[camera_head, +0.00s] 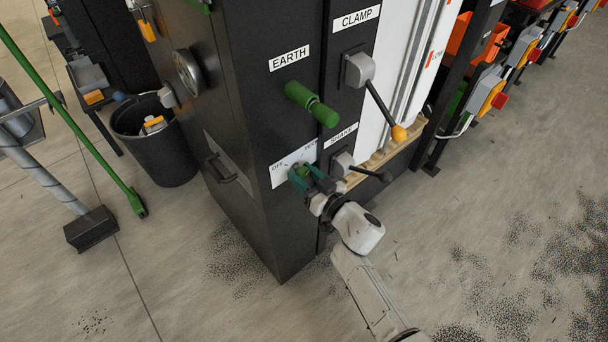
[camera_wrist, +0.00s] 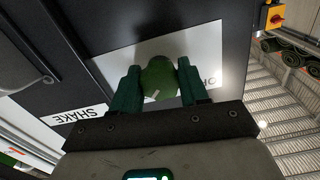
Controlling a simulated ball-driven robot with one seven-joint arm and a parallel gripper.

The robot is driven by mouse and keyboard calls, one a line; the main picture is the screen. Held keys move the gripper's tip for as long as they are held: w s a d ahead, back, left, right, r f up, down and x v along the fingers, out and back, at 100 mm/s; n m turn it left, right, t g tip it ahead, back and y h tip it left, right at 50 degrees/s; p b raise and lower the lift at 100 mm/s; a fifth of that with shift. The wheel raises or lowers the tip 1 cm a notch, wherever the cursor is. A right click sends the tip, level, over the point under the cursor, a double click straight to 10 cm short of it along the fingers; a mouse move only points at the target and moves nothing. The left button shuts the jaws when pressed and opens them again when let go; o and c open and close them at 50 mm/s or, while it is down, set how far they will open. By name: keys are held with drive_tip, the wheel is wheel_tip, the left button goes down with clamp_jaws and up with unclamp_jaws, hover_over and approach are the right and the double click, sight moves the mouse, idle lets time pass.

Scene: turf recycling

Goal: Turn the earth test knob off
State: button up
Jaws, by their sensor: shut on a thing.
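The earth test knob is a round green knob (camera_head: 301,176) on a white plate (camera_head: 280,174) low on the dark cabinet's front. The plate reads OFF at its left; the lettering at its right is partly hidden. In the wrist view the green knob (camera_wrist: 159,78) sits between my two dark green fingers, with a short pale mark on its face. My gripper (camera_head: 308,180) is shut on the knob. It also shows in the wrist view (camera_wrist: 156,90), one finger at each side. The exact setting of the knob is hard to tell.
Above the plate a green EARTH handle (camera_head: 312,104) sticks out. To the right are the CLAMP lever (camera_head: 380,105) with an orange tip and the black SHAKE lever (camera_head: 372,172), close to my gripper. A black bin (camera_head: 160,140) stands left. Floor in front is clear except scattered granules.

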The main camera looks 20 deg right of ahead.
drive_tip(key=shift+n, duration=0.5)
drive_tip(key=n, duration=0.3)
drive_tip(key=shift+f+n, duration=0.1)
drive_tip(key=shift+n, duration=0.2)
drive_tip(key=n, duration=0.4)
drive_tip(key=shift+n+b, duration=0.3)
drive_tip(key=shift+b, duration=0.1)
drive_tip(key=n+b, duration=0.1)
drive_tip(key=n, duration=0.3)
drive_tip(key=shift+n, duration=0.3)
drive_tip(key=shift+d+n+b, duration=0.1)
drive_tip(key=shift+n+b, duration=0.55)
drive_tip(key=shift+n, duration=1.25)
drive_tip(key=o, duration=1)
drive_tip(key=shift+o, duration=0.2)
